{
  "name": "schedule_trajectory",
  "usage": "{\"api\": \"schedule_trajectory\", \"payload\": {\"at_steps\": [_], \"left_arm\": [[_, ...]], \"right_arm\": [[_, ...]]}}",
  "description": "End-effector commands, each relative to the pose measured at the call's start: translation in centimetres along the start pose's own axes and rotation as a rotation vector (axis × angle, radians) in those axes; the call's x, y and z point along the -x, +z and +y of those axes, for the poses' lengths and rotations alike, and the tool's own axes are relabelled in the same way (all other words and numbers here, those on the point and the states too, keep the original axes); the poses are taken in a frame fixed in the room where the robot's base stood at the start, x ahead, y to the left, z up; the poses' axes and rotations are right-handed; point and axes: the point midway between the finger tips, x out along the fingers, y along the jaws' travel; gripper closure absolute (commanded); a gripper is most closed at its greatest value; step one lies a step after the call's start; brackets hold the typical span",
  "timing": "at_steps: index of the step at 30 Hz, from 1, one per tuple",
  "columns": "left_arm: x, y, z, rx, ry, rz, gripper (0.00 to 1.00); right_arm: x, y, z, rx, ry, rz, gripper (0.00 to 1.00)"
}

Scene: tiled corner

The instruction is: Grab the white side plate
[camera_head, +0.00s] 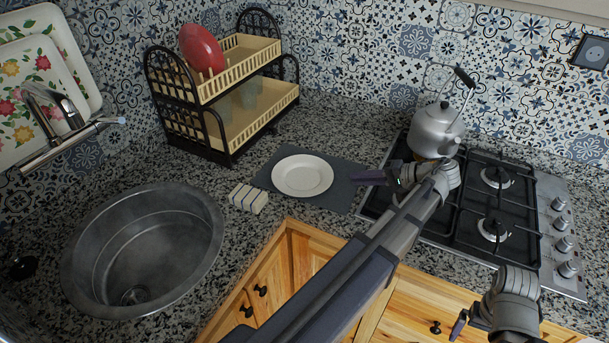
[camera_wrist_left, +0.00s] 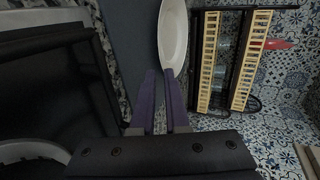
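The white side plate (camera_head: 302,175) lies flat on a dark grey mat (camera_head: 342,193) on the counter. In the left wrist view the plate (camera_wrist_left: 173,38) is just beyond my fingertips, seen nearly edge-on. My left gripper (camera_head: 358,178) is to the right of the plate, over the mat's right edge, pointing left towards the rim. In the left wrist view my left gripper (camera_wrist_left: 160,76) has its purple fingers apart with nothing held; whether a tip touches the rim is unclear. My right gripper (camera_head: 458,325) is low at the bottom right; its opening is unclear.
A striped sponge (camera_head: 248,199) and the round sink (camera_head: 145,250) are left of the plate. A two-tier dish rack (camera_head: 222,85) with a red dish (camera_head: 202,49) stands behind. A gas hob (camera_head: 470,205) with a kettle (camera_head: 436,130) is close on the right.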

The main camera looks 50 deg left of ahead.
Motion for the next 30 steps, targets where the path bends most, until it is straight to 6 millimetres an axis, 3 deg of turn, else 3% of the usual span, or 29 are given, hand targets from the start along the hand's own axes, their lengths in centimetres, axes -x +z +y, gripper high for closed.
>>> {"api": "schedule_trajectory", "payload": {"at_steps": [5,14,22,30], "left_arm": [[-2.0,0.1,0.2,0.000,0.000,-0.001,0.88],[-3.3,0.1,0.1,0.000,0.000,-0.001,0.88],[-7.0,0.3,0.1,0.001,-0.001,-0.002,0.88],[-7.4,0.1,-0.2,-0.001,0.000,0.001,0.88]], "right_arm": [[-1.0,-0.1,-0.1,0.000,0.000,0.000,0.00],[-1.5,-0.1,-0.1,0.000,0.000,0.000,0.00],[-3.1,-0.2,-0.3,0.000,0.000,0.000,0.00],[-3.0,-0.2,-0.3,0.000,0.000,0.000,0.00]]}}
